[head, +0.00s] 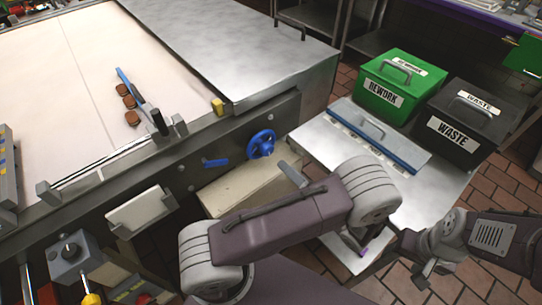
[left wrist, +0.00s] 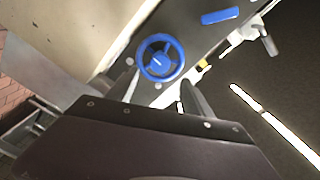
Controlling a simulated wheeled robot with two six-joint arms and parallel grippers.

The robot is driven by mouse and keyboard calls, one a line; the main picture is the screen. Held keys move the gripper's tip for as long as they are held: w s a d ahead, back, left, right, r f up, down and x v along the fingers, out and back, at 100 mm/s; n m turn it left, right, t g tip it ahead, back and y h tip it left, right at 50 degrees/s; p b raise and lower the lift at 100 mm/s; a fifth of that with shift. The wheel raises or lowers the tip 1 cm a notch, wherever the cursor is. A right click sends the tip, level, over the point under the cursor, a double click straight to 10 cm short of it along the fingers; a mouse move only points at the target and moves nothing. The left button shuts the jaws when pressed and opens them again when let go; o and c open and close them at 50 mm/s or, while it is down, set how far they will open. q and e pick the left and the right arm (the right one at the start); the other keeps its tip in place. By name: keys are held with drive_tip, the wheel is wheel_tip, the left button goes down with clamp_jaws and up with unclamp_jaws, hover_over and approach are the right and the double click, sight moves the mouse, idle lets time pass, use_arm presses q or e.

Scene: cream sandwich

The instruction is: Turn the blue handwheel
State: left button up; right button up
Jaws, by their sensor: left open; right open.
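The blue handwheel (head: 261,144) is mounted on the dark side rail of the machine, in the middle of the head view. It also shows in the left wrist view (left wrist: 160,57), with its rim, spokes and hub clear. My left gripper (head: 292,173) is to the lower right of the wheel in the head view, mostly hidden behind my arm. In the left wrist view its two fingers (left wrist: 161,92) are apart and empty, and the wheel lies just beyond their tips. My right gripper (head: 426,271) is open and empty at the lower right, far from the wheel.
A green rework bin (head: 400,88) and a black waste bin (head: 468,118) stand at the right. Brown pieces (head: 128,101) lie on the pale belt (head: 70,80).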

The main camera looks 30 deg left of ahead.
sight(270, 152)
use_arm(q)
drive_tip(key=shift+n, duration=0.3)
drive_tip(key=x, duration=0.9)
drive_tip(key=shift+a, duration=0.1)
clamp_jaws()
